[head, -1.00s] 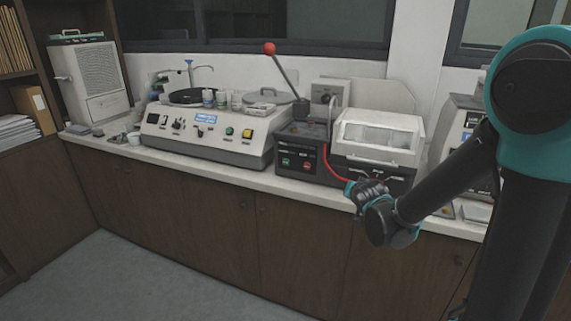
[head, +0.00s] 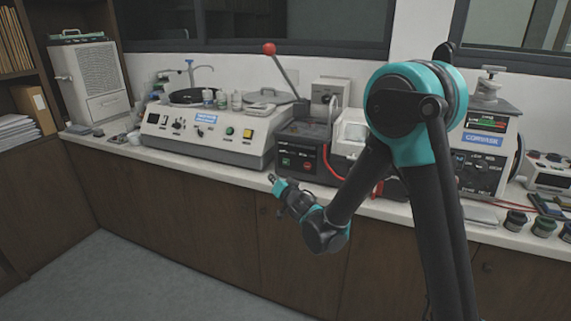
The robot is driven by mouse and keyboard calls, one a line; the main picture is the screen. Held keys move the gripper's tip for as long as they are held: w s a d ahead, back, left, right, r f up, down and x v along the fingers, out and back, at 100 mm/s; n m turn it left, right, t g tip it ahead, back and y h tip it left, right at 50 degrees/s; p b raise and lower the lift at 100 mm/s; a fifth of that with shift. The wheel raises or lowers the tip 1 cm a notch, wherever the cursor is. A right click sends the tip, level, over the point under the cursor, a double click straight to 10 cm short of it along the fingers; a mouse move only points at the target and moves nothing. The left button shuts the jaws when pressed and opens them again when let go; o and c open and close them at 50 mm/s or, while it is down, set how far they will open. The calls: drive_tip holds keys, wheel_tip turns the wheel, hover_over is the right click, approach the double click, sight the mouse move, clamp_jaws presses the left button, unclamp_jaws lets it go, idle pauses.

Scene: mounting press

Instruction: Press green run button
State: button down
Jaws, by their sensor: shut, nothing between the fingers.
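A green button (head: 285,162) sits on the dark front panel of a black machine (head: 300,140) in the middle of the counter, with a red button (head: 307,166) to its right. Another green button (head: 230,131) is on the white polisher's panel, left of a yellow one. My gripper (head: 273,180) is shut and empty. In the picture it is just below and left of the black machine's green button, over the counter's front edge. I see no contact with either button, but the depth gap is hard to judge.
The white polisher (head: 205,148) stands left of the black machine. A red-knobbed lever (head: 269,48) rises behind. A grey machine with a dial and a blue label (head: 484,139) and small jars (head: 515,221) stand to the right. The floor (head: 130,275) in front is clear.

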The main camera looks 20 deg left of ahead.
sight(286, 162)
drive_tip(key=shift+w, duration=0.15)
drive_tip(key=shift+w+d, duration=0.2)
drive_tip(key=shift+w, duration=1.95)
drive_tip(key=shift+w+d, duration=0.2)
drive_tip(key=shift+w, duration=1.9)
drive_tip(key=shift+w, duration=0.1)
drive_tip(key=shift+w, duration=0.35)
drive_tip(key=shift+w+d, duration=0.1)
drive_tip(key=shift+w, duration=0.3)
drive_tip(key=shift+s, duration=0.85)
